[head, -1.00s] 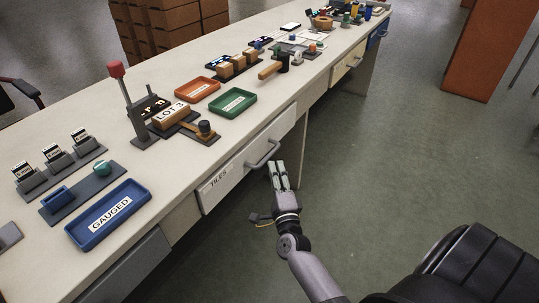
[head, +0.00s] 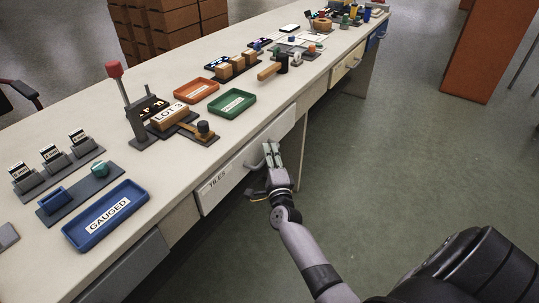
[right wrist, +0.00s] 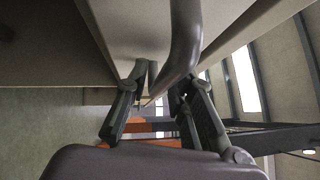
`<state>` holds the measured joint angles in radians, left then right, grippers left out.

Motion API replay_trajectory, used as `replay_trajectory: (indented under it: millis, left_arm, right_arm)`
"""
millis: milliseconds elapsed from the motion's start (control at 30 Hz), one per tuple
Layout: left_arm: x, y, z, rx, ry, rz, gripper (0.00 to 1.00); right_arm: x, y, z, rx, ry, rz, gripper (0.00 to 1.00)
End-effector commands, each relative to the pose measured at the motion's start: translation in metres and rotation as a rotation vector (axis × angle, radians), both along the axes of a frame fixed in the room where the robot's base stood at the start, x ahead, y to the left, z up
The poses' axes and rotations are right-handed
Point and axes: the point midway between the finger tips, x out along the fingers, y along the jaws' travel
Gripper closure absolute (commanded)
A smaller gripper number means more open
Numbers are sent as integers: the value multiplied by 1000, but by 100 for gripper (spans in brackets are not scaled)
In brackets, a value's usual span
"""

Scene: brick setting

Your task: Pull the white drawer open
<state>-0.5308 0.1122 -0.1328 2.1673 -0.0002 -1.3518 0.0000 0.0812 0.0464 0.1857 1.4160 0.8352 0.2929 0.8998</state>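The white drawer (head: 228,180), with a "TILES" label, is in the front of the long bench in the head view and looks shut. Its grey bar handle (head: 253,166) is partly hidden behind my right gripper (head: 272,150). In the right wrist view the handle (right wrist: 186,40) comes down from the top to between the two fingertips of my right gripper (right wrist: 164,85). The fingers look spread, with a gap beside the bar, so it is not gripped. My left gripper is in neither view.
The bench top (head: 60,125) carries a blue "GAUGED" tray (head: 75,238), a green tray (head: 250,104), an orange tray (head: 212,92) and a red-knobbed lever (head: 115,72). A grey drawer (head: 130,272) sits nearer, left of the white one. The floor to the right is clear.

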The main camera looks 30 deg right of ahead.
Motion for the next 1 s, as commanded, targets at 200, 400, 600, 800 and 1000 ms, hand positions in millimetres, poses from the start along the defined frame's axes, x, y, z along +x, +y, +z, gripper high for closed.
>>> replay_trajectory:
  millis: [200,400,600,800,1000]
  left_arm:
    - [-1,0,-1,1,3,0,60]
    - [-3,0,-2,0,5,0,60]
    - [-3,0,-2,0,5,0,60]
    - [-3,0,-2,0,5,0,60]
    - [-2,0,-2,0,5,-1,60]
  right_arm:
    - [0,0,0,0,0,0,95]
    - [0,0,0,0,1,0,100]
    - [0,0,-1,1,1,0,100]
    - [0,0,-1,1,1,1,100]
    - [0,0,-1,2,1,2,100]
